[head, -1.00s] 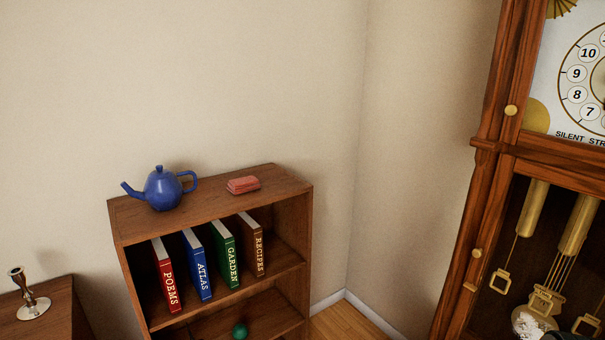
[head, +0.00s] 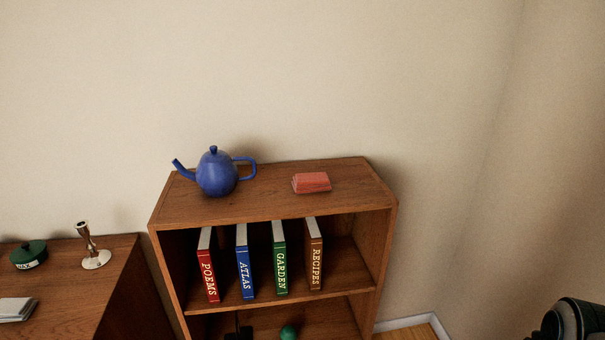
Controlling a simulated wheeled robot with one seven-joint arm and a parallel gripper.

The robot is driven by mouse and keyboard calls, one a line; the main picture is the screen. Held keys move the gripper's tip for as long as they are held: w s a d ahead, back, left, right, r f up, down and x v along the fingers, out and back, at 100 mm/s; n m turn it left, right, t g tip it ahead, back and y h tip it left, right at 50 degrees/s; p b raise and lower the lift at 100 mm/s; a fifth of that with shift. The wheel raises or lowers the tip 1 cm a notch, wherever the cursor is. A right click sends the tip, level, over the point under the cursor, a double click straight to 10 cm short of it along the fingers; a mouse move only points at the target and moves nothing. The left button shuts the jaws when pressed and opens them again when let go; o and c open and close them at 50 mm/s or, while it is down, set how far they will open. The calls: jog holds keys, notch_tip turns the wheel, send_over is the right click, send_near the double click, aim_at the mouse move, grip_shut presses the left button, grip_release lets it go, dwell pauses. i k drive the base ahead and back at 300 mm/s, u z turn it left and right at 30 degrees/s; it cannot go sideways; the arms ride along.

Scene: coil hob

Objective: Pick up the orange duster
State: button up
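I see nothing in the head view that I can tell is an orange duster. A small coral-red block-like object (head: 311,182), wider at its base, lies on top of the wooden bookcase (head: 270,205), right of a blue teapot (head: 216,175); I cannot tell exactly what it is. My gripper is not in view. A dark rounded part at the lower right corner looks like a piece of my own arm.
The bookcase holds several upright books (head: 243,262) and a green round object (head: 288,332) on a lower shelf. At left, a wooden cabinet (head: 85,290) carries a candlestick (head: 92,250), a green tin (head: 29,255) and white papers (head: 16,309). Bare wall rises behind.

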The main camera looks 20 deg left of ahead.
aim_at(302, 183)
jog(key=u, duration=0.8)
jog(key=i, duration=0.7)
jog(key=u, duration=0.8)
